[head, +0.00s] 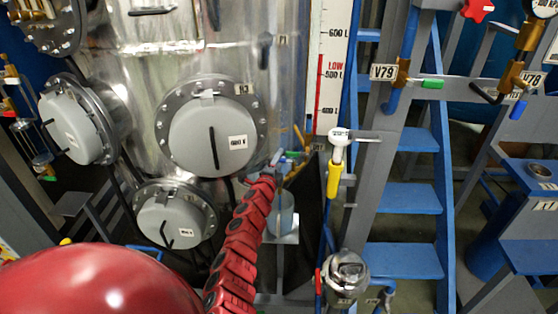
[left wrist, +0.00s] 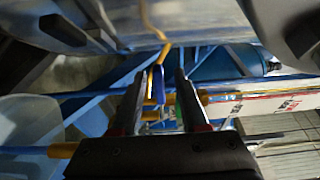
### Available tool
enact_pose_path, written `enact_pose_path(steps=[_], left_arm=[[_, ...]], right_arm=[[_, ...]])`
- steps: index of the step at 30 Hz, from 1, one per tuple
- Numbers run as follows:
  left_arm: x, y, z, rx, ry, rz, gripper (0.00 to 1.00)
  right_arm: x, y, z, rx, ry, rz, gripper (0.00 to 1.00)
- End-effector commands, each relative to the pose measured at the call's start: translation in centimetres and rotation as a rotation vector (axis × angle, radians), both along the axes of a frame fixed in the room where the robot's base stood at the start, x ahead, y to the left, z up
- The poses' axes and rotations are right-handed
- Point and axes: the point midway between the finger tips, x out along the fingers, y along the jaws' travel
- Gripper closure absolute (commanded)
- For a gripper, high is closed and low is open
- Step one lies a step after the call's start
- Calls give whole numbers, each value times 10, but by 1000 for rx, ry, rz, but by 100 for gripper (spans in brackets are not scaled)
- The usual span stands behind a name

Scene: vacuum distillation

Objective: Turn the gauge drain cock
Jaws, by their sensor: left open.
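The gauge drain cock shows in the left wrist view as a small blue lever (left wrist: 158,85) on brass piping, between the two dark fingers of my left gripper (left wrist: 160,76). The fingers stand apart, with a gap on each side of the lever; I cannot tell whether either one touches it. In the head view, my left gripper (head: 278,164) is at the end of the red segmented arm, beside small blue and green handles (head: 292,154) below the level gauge board (head: 329,70). The cock is small and partly hidden there. My right gripper is not in view.
A steel tank with round grey hatches (head: 213,137) stands behind and left of my left arm. A yellow-handled valve (head: 333,178) is to the right. Blue steps (head: 405,198) and tagged valves V79 (head: 384,72) and V78 (head: 531,78) are farther right.

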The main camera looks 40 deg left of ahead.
Motion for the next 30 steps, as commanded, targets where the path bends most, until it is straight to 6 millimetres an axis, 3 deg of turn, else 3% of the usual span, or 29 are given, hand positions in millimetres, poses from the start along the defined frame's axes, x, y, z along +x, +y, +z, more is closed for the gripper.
enact_pose_path(steps=[2,9,10,30], left_arm=[[0,0,0,0,0,0,56],[0,0,0,0,1,1,98],[0,0,0,0,1,1,100],[0,1,0,0,1,1,100]], right_arm=[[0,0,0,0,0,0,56],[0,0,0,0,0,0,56],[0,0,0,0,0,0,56],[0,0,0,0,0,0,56]])
